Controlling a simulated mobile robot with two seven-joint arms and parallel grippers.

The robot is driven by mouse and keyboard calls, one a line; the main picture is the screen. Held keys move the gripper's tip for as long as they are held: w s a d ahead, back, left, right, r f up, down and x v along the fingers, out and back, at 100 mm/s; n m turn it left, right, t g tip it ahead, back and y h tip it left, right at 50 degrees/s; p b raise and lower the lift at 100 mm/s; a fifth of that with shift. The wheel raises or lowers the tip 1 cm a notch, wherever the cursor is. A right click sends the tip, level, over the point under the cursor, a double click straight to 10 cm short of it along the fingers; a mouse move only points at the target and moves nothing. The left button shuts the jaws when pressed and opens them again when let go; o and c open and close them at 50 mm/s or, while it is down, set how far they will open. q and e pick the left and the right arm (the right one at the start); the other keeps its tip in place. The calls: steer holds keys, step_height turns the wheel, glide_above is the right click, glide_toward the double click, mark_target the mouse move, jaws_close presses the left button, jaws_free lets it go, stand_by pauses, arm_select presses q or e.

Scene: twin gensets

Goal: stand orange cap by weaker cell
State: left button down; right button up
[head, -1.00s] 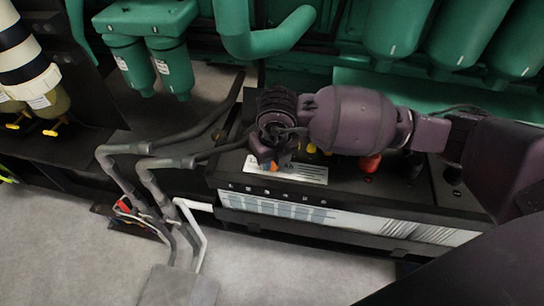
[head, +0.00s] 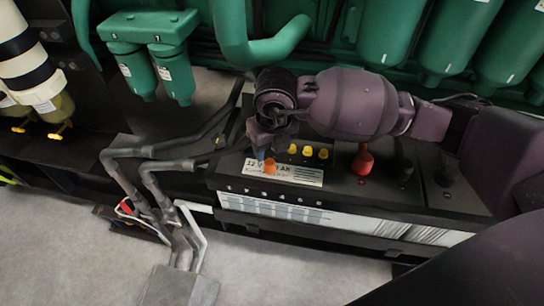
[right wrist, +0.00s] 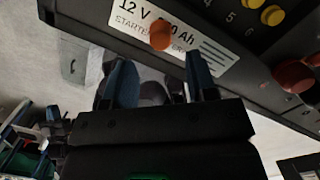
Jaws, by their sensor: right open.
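The small orange cap (head: 270,166) sits on the white label (head: 300,172) on top of the black battery (head: 345,195). In the right wrist view the cap (right wrist: 160,35) covers part of the print "12 V … Ah". My right gripper (head: 262,152) is open and empty by the cap, which lies just beyond its fingertips in the right wrist view (right wrist: 160,76). Yellow cell plugs (head: 307,151) stand in a row behind the label, with numbers such as 4, 5 and 6 beside them in the wrist view. Which cell is weaker I cannot tell. My left gripper is out of view.
A red terminal cover (head: 362,160) stands right of the plugs. Grey hoses (head: 170,165) run close to the battery's left end. Green filters (head: 175,75) and a green pipe (head: 262,45) hang behind. Grey floor lies open in front.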

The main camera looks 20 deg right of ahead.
steer(key=r, duration=0.4)
steer(key=r+p, duration=0.1)
steer(key=shift+s+r, duration=0.4)
